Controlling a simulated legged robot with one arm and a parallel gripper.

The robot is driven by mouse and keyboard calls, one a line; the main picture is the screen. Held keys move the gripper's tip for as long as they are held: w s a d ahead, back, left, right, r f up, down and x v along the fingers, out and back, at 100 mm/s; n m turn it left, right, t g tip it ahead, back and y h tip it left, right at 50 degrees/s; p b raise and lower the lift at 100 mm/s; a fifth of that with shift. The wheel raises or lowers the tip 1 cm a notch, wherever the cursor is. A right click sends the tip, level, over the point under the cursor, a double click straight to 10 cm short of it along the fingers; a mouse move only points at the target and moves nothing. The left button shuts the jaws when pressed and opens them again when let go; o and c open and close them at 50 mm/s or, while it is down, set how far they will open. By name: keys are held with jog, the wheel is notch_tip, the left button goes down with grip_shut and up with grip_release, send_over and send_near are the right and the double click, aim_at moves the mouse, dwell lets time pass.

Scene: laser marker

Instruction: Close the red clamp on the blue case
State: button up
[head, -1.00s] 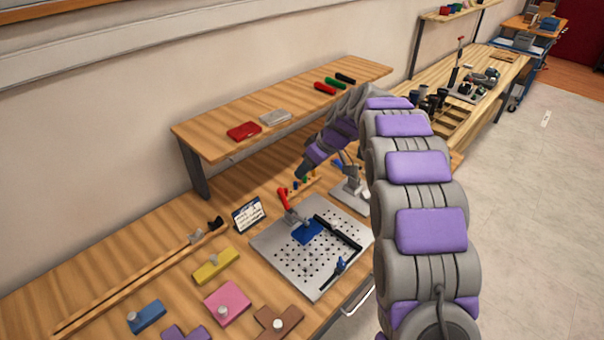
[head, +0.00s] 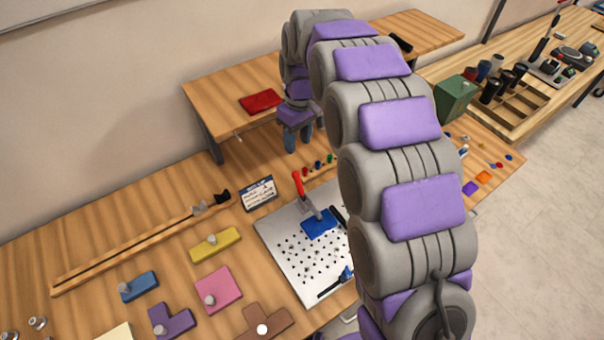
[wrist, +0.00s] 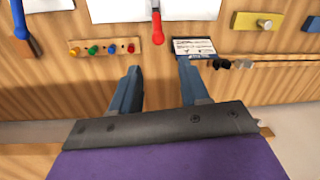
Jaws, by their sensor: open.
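The red clamp (head: 299,187) stands with its red handle raised and leaning slightly back, beside the blue case (head: 319,224). The case lies flat on a perforated metal plate (head: 278,255). My gripper (head: 304,145) is behind the clamp, near the back of the bench, with its fingers pointing down. In the wrist view my gripper (wrist: 157,72) is open and empty. The red handle (wrist: 157,28) lies beyond the fingertips, roughly in line with the gap between them, apart from both. The blue case is not visible in the wrist view.
A small label card (head: 258,194) stands left of the clamp. A strip of coloured buttons (head: 318,166) lies behind it. A raised shelf (head: 215,97) with a red block (head: 261,101) is close to my gripper. Coloured blocks lie front left. My arm hides the plate's right side.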

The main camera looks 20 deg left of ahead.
jog(key=b, duration=0.2)
send_over(299, 181)
notch_tip(299, 181, down, 10)
jog(key=f, duration=0.4)
jog(key=a+f+b, duration=0.1)
jog(key=f, duration=0.1)
jog(key=shift+w+a, duration=0.1)
jog(key=shift+w, duration=0.2)
jog(key=shift+f, duration=0.15)
jog(key=shift+d, duration=0.6)
jog(key=shift+a, duration=0.4)
jog(key=c, duration=0.5)
grip_shut()
jog(key=shift+d, duration=0.1)
